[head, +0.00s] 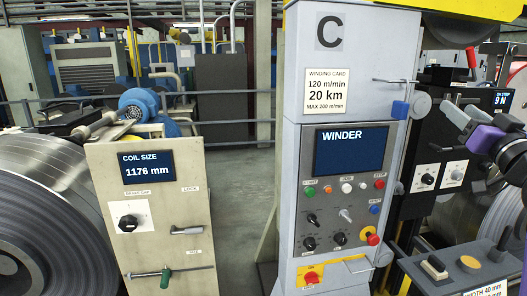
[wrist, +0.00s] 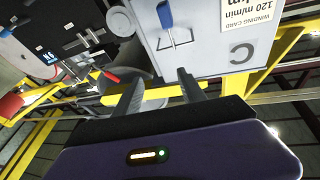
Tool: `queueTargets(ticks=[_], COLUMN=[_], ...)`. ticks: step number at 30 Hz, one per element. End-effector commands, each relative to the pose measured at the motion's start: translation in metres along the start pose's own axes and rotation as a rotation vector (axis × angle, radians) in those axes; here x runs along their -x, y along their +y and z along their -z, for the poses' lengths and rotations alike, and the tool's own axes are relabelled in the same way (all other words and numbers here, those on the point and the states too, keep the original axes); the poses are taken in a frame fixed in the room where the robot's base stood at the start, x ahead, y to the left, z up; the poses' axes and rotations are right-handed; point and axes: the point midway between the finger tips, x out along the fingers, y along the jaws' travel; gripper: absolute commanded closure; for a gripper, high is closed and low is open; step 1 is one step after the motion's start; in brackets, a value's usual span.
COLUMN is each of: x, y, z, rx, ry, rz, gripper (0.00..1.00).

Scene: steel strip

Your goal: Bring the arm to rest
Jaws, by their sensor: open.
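My gripper (wrist: 160,76) is open, with its two dark fingers apart and nothing between them in the wrist view. Its purple housing fills the bottom of that view. In the head view, part of my purple and grey arm (head: 486,138) shows at the right edge, in front of the black control box. The grey winder cabinet (head: 299,92) stands left of it; the two look apart in the picture, but the depth between them is hard to judge. Most of my arm is outside the head view.
The cabinet bears a blue-ended lever (head: 400,109), which also shows in the wrist view (wrist: 165,16). A red handle (head: 471,58) rises by the black box (head: 413,185). The coil size panel (head: 150,240) and steel coil (head: 45,200) stand left. Yellow rails (wrist: 290,85) lie beyond my fingers.

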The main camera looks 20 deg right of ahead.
Motion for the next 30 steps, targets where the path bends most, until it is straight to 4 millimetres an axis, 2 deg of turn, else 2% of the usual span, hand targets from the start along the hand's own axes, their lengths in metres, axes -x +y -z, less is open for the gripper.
queueTargets(ticks=[1,3,8,15,21,30], x=[0.009,0.021,0.056,0.124,0.191,0.301], y=[-0.007,-0.015,-0.037,-0.078,-0.115,-0.165], z=[-0.022,-0.045,-0.096,-0.165,-0.21,-0.253], rx=[-0.023,-0.042,-0.072,-0.087,-0.074,-0.026], ry=[0.013,0.037,0.071,0.072,0.038,-0.058], rz=[-0.009,-0.023,-0.052,-0.072,-0.061,0.01], gripper=[0.52,0.52,0.52,0.52,0.52,0.52])
